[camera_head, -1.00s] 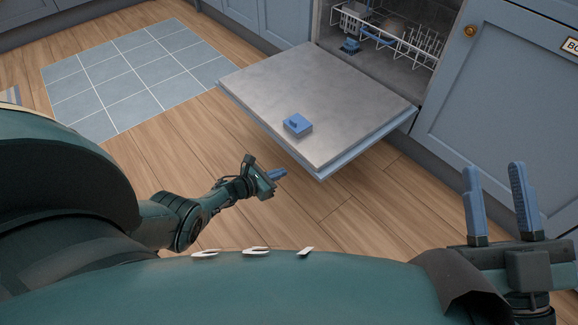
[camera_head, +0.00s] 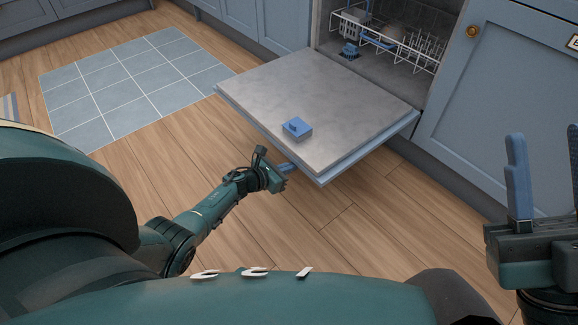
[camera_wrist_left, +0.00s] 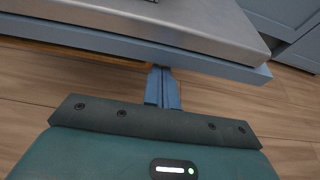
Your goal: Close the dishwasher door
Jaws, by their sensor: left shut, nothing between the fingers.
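The dishwasher door (camera_head: 330,95) is folded down and lies about level, its grey inner face up with a small blue block-shaped part on it (camera_head: 297,128). My left gripper (camera_head: 288,168) is at the door's near edge, low, with its fingertips partly hidden under that edge. In the left wrist view the blue fingers (camera_wrist_left: 162,88) are shut together and empty, reaching under the door's edge (camera_wrist_left: 200,62); I cannot tell whether they touch it. My right gripper (camera_head: 546,185) is raised at the right, fingers apart, away from the door.
The dishwasher opening with a white wire rack (camera_head: 385,38) is behind the door. A blue cabinet door (camera_head: 505,100) stands to the right. A tiled blue-grey mat (camera_head: 130,85) lies at the left. The wooden floor in front is clear.

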